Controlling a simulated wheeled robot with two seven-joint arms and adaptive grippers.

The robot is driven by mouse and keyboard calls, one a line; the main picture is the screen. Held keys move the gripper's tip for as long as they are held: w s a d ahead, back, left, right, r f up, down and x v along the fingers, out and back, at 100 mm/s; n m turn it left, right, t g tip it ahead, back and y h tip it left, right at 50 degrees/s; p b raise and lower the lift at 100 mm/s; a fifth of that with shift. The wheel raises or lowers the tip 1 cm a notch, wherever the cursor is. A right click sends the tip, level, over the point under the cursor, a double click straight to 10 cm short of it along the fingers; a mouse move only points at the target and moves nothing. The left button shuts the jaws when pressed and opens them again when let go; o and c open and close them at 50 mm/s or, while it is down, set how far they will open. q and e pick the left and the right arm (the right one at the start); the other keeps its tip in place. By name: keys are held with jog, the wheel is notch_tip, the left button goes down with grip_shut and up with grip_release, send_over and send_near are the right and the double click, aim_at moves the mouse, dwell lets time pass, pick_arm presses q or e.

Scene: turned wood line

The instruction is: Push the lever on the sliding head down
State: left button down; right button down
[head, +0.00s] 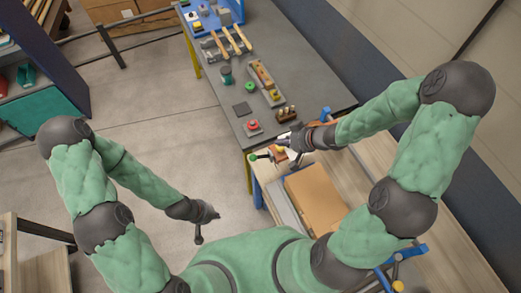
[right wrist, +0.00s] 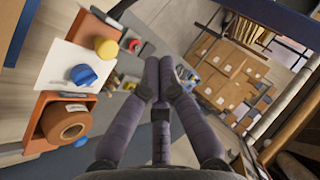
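A dark lever with a green ball end (head: 254,157) sticks out to the left at the near end of the grey bench in the head view. It appears to belong to the sliding head, whose body is largely hidden by my right gripper (head: 284,142).
A red button box (head: 252,127) and a small rack with brown pegs (head: 286,114) stand on the grey bench (head: 310,88). A brown board (head: 315,197) lies beside my right arm. The right wrist view shows a blue knob (right wrist: 84,75) and a brown roll (right wrist: 66,121).

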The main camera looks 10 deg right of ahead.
jog(key=b, duration=0.3)
send_over(260, 157)
jog(key=w+d, duration=0.1)
jog(key=d, duration=0.1)
notch_tip(260, 157, down, 7)
jog(key=shift+d+f, duration=0.1)
jog(key=shift+s+a+f+b, duration=0.2)
jog(key=shift+a+f, duration=0.2)
jog(key=shift+f, duration=0.25)
jog(key=shift+s+a+f+b, duration=0.15)
jog(key=shift+a+f, duration=0.2)
jog(key=shift+f, duration=0.25)
jog(key=shift+s+a+f, duration=0.1)
jog(key=shift+a+f, duration=0.15)
jog(key=shift+f, duration=0.25)
